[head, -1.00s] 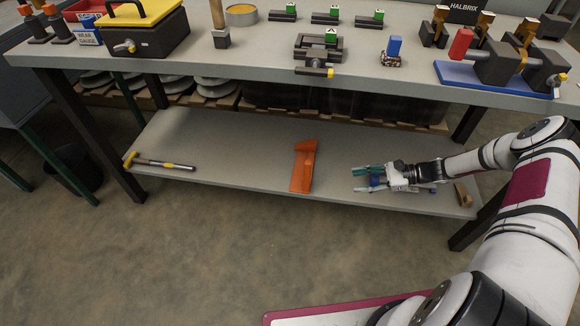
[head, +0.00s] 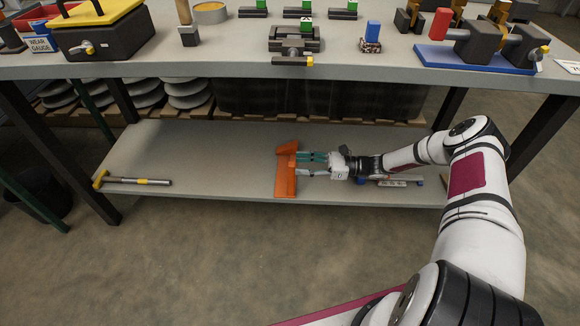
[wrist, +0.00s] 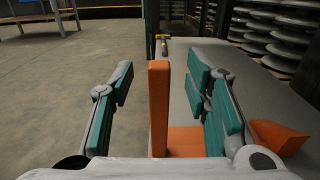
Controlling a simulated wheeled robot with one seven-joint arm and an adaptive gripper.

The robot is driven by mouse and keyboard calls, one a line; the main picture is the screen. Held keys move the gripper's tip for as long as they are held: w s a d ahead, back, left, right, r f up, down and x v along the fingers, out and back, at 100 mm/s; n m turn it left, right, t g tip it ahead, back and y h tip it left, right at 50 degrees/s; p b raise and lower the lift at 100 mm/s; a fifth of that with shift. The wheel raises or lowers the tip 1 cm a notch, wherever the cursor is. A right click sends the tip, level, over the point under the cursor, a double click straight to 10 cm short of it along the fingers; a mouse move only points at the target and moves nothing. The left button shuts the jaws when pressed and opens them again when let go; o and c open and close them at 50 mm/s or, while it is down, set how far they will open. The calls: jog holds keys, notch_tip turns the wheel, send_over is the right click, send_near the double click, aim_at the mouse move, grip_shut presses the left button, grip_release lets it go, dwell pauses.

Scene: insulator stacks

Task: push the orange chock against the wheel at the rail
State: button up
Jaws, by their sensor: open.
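The orange chock (head: 286,180) sits on the lower shelf (head: 225,170) of the bench, near its middle. In the wrist view, an upright orange plate of the chock (wrist: 159,105) stands between the two teal-padded fingers, and a sloped orange part (wrist: 279,137) shows to the right, beyond the right finger. My gripper (head: 299,163) is open and reaches in from the right, at the chock's right side. Gaps show between the plate and both finger pads; contact deeper down is hidden. I cannot make out a wheel or rail in either view.
A yellow-headed hammer (head: 135,181) lies at the shelf's left end. A blue-ended item (head: 395,182) lies under my arm on the right. Bench legs (head: 65,150) and the bench top (head: 200,66) frame the shelf. Shelf between hammer and chock is clear.

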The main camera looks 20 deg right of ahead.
jog(key=x, duration=0.1)
jog(key=b+x, duration=0.1)
jog(key=x, duration=0.1)
jog(key=b+x, duration=0.1)
jog(key=x, duration=0.1)
jog(key=shift+f, duration=0.25)
grip_shut()
jog(key=shift+r, duration=0.1)
